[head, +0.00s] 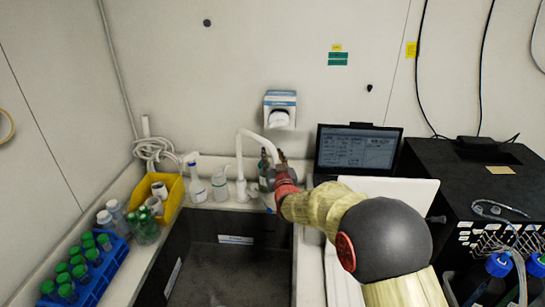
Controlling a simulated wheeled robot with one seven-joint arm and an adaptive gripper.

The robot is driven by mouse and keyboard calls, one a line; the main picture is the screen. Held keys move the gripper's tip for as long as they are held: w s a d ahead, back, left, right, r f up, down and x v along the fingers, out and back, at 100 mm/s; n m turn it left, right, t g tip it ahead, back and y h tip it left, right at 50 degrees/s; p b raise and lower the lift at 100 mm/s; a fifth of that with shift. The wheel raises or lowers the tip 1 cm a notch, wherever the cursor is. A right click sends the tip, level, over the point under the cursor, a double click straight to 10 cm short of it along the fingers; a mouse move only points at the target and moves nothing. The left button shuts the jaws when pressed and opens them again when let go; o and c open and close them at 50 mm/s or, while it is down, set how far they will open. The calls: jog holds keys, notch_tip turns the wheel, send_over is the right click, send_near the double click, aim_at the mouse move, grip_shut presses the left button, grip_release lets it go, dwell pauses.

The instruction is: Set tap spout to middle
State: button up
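The white tap (240,158) stands at the back edge of the dark sink (178,243). Its spout rises from the base, bends over and points to the right in the head view. My gripper (271,163) is at the spout's right, close to its end. The gripper's fingers are small and dark here, and they partly cover the spout's tip. I cannot tell whether they touch the spout, or whether they are open or shut.
White bottles (196,187) stand left of the tap. A yellow bin (171,207) and a blue rack (104,275) of green-capped tubes line the left side. A laptop (357,149) and a black box (470,190) are at right. The sink basin looks clear.

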jog(key=shift+c, duration=0.5)
grip_shut()
dwell(0.3)
